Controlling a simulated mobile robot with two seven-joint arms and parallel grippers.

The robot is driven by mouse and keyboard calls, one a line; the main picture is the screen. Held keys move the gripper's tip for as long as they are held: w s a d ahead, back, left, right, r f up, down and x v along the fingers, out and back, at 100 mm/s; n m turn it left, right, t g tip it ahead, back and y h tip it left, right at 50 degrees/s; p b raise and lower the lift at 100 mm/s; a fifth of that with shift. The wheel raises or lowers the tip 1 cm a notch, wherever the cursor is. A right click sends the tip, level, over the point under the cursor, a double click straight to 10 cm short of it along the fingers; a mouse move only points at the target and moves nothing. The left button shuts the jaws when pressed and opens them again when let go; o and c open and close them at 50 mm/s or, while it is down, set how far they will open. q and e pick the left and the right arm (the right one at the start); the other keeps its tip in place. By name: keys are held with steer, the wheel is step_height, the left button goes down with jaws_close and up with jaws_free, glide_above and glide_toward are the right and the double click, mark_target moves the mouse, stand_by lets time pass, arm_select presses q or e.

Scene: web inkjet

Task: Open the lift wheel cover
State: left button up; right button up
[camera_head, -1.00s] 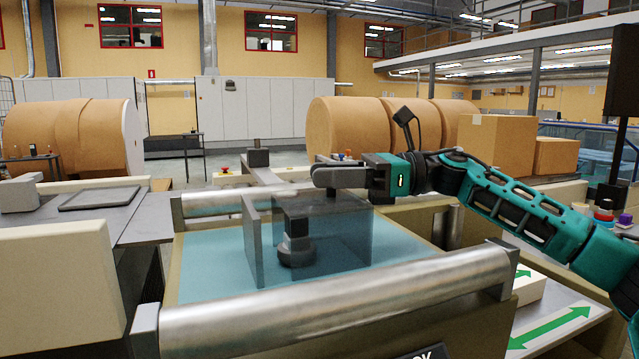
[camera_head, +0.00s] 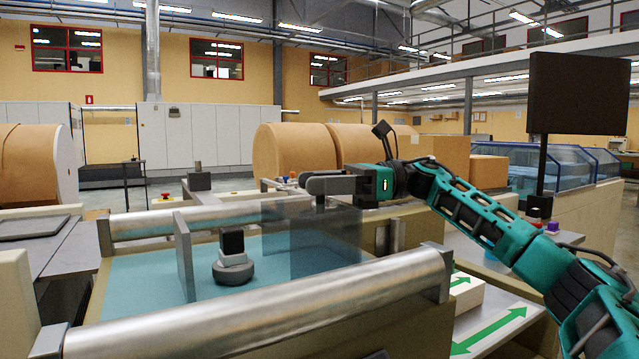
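The lift wheel cover (camera_head: 325,241) is a smoky see-through panel box above the blue bed of the machine. It stands to the right of the lift wheel (camera_head: 233,272), a grey round base with a dark block on top. The wheel shows uncovered, with a grey upright plate (camera_head: 184,257) on its left. My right gripper (camera_head: 314,186) is at the top edge of the cover, seen from the side. Its fingers overlap in this view, so their gap and any grip on the cover are hidden. My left gripper is out of view.
A thick metal roller (camera_head: 250,305) crosses in front of the bed, and another roller (camera_head: 180,219) lies behind it. A monitor (camera_head: 578,93) on a post stands at the right. Brown paper rolls (camera_head: 292,150) and boxes (camera_head: 490,171) stand behind.

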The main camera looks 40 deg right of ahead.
steer(key=v, duration=1.3)
steer(key=shift+a, duration=0.1)
stand_by(0.3)
